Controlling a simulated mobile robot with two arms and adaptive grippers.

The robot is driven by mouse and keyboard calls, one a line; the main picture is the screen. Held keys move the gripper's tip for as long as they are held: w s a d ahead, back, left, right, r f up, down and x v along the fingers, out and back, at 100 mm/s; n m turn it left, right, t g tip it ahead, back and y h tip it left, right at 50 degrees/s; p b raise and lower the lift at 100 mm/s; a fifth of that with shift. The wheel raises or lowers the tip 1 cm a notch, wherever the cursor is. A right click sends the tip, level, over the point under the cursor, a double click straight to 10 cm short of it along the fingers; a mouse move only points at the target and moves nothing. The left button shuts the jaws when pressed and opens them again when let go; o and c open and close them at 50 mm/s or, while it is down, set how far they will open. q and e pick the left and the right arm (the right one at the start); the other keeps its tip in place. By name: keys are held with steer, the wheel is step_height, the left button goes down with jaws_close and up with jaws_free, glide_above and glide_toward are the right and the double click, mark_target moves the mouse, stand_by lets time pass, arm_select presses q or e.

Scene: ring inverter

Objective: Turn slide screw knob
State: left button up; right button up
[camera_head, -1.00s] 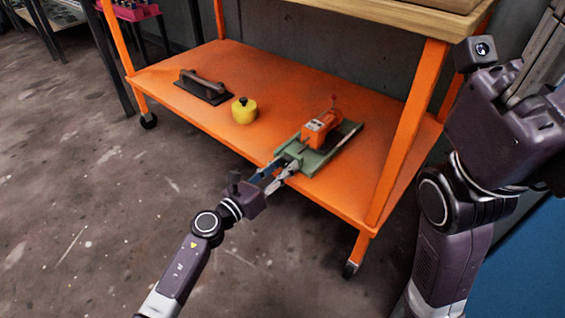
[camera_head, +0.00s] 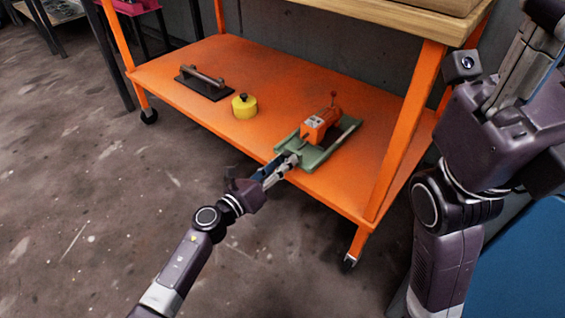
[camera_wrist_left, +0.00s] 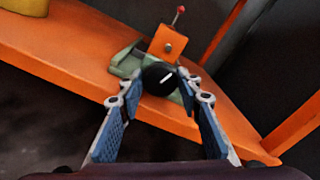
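The slide screw device has an orange block (camera_head: 318,127) on a green base (camera_head: 312,158), on the cart's lower shelf. In the left wrist view, a round black knob (camera_wrist_left: 160,78) with a white mark faces me, in front of the orange block (camera_wrist_left: 168,45). My left gripper (camera_head: 285,165) reaches the near end of the device. In the left wrist view its fingertips (camera_wrist_left: 160,88) stand on either side of the knob, apart, with a small gap seeming to show. My right arm is raised at the right of the head view; its fingers cannot be made out clearly.
The orange shelf (camera_head: 270,75) also holds a yellow round weight (camera_head: 244,107) and a dark block with a handle (camera_head: 204,84). An orange cart leg (camera_head: 400,135) stands right of the device. The floor in front is clear.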

arm_select(q)
steer(key=o, duration=0.4)
steer(key=shift+c, duration=0.2)
